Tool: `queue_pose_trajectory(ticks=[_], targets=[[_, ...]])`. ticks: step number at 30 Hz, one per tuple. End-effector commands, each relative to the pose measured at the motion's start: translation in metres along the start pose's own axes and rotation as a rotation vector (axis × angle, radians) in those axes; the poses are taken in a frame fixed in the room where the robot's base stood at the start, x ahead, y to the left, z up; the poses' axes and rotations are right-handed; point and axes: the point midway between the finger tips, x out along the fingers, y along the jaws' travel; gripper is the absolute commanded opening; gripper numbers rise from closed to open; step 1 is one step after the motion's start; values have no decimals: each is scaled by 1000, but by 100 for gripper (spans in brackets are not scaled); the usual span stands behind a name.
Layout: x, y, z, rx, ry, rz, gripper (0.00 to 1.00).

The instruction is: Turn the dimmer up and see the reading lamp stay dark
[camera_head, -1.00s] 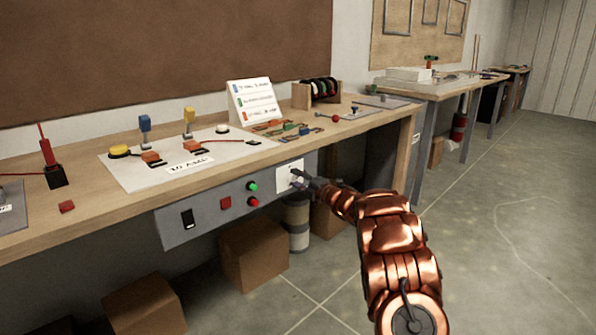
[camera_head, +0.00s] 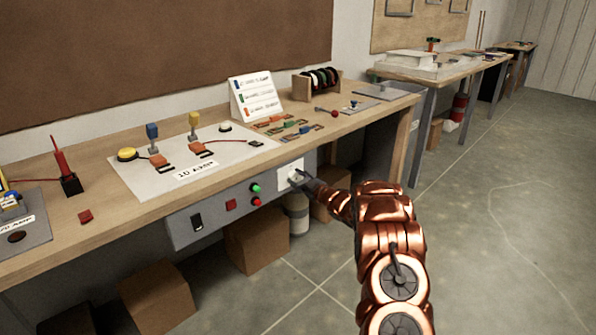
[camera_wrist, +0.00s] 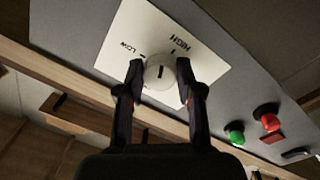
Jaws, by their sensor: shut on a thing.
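A round white dimmer knob (camera_wrist: 158,77) sits on a white plate (camera_wrist: 125,35) marked LOW and HIGH. A short dark line on the knob points roughly up in the wrist view, towards the space between the two marks. My gripper (camera_wrist: 161,67) is shut on the knob, one dark finger on each side. In the head view my gripper (camera_head: 300,181) reaches the plate (camera_head: 286,178) at the right end of the grey panel under the bench. I cannot make out which thing is the reading lamp.
The grey panel (camera_head: 215,225) also carries a black switch (camera_head: 196,222), a green button (camera_head: 256,188) and red ones (camera_head: 256,202). A white board (camera_head: 135,182) with wired parts lies on the bench. Cardboard boxes (camera_head: 157,297) stand below. The floor at right is clear.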

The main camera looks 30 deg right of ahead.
Motion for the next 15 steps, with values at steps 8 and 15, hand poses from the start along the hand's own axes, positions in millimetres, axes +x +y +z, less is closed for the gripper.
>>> queue_pose_trajectory(ticks=[8, 15], targets=[[0, 2, -3, 233, -14, -3, 1], [0, 0, -2, 373, -22, -5, 1]])
